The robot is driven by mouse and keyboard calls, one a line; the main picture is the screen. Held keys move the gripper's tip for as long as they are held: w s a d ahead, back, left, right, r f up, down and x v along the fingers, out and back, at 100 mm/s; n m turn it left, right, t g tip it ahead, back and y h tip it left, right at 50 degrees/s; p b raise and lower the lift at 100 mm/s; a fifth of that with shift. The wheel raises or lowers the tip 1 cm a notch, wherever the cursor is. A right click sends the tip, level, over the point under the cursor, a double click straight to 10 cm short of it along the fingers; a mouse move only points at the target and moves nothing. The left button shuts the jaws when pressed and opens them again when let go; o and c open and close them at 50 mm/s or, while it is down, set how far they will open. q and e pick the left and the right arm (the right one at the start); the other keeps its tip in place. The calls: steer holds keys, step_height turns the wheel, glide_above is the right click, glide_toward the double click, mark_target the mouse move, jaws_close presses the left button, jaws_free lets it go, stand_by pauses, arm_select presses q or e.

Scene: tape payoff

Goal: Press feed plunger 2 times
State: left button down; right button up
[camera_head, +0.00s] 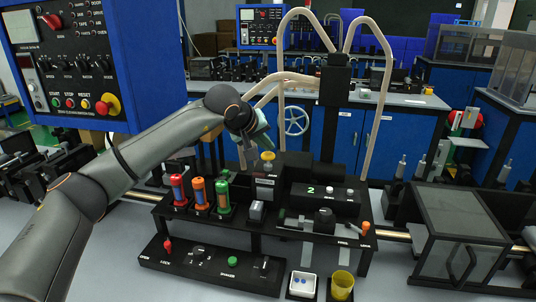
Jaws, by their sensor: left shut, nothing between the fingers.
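My left arm comes in from the left, and my left gripper (258,146) is over the back of the black bench fixture. It is shut and empty. A yellow-topped plunger (267,157) stands on a dark block just below and beside the fingertips. This looks like the feed plunger. I cannot tell whether the fingertips touch it. A black box (335,203) to its right shows a green digit 2 and has small pale buttons. My right gripper is not in view.
Red, orange and green cylinders (200,193) stand left of the plunger. A lower panel (212,266) carries a red knob and a green button. A white tray (302,284) and yellow cup (342,284) sit in front. A clear-sided box (455,235) stands right. A blue control cabinet (140,60) hangs upper left.

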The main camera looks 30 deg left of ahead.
mark_target(266, 155)
arm_select(q)
steer(key=shift+f+b, duration=0.8)
steer(key=shift+f, duration=0.65)
stand_by(0.9)
steer(key=shift+r, duration=0.1)
steer(key=shift+r+p, duration=1.45)
steer(key=shift+r, duration=0.25)
step_height(266, 155, up, 5)
steer(key=p, duration=0.4)
steer(key=shift+r, duration=0.1)
stand_by(1.9)
